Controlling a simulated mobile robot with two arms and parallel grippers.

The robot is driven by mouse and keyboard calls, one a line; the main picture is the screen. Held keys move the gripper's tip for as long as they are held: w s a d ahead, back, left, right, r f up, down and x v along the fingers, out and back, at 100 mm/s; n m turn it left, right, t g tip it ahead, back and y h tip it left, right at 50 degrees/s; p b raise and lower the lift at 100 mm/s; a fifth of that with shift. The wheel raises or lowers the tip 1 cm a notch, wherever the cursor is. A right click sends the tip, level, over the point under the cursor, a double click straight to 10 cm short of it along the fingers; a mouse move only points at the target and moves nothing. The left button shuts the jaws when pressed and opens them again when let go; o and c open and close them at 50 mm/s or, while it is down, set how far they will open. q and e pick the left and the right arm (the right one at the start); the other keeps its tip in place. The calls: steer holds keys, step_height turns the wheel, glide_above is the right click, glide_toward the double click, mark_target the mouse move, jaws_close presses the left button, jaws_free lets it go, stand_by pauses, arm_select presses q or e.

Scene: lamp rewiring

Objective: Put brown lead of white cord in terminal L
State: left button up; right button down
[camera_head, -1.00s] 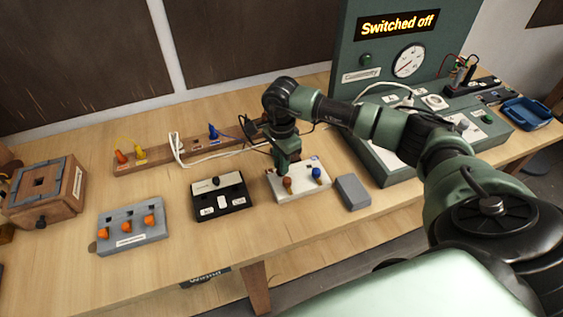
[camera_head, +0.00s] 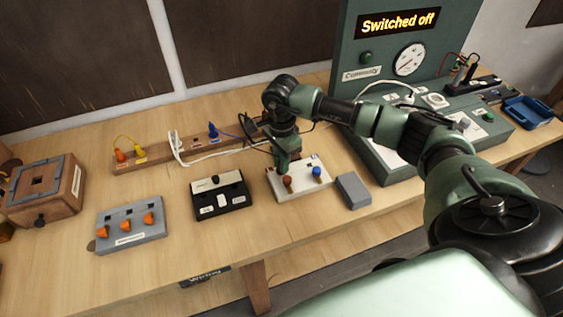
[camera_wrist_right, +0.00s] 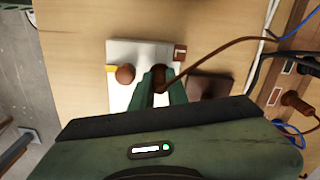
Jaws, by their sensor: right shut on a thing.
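The white terminal block (camera_head: 277,193) sits near the front of the bench, with a brown knob (camera_head: 288,181) and a blue knob (camera_head: 316,173) on it. My right gripper (camera_head: 287,163) points down over it, just behind the brown knob. In the right wrist view the fingers (camera_wrist_right: 159,82) are shut on the end of the brown lead (camera_wrist_right: 215,51), at the block. The brown knob (camera_wrist_right: 125,74) is beside the fingers. The fingers hide the lead's tip, so I cannot tell whether it is inside a terminal. My left gripper is out of view.
A black box (camera_head: 222,196) and a grey box with orange knobs (camera_head: 130,229) stand to the left. A grey block (camera_head: 352,191) is close on the right. Behind are a wooden rail (camera_head: 153,158), the white cord (camera_head: 212,154) and the green test panel (camera_head: 385,157).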

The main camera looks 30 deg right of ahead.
steer(key=shift+f+b, duration=0.55)
stand_by(0.9)
steer(key=c, duration=1.3)
jaws_free()
steer(key=shift+r, duration=0.1)
steer(key=shift+w+r, duration=0.1)
steer(key=shift+r, duration=0.3)
step_height(320, 180, up, 7)
steer(key=shift+f+b, duration=0.1)
steer(key=shift+b, duration=1.1)
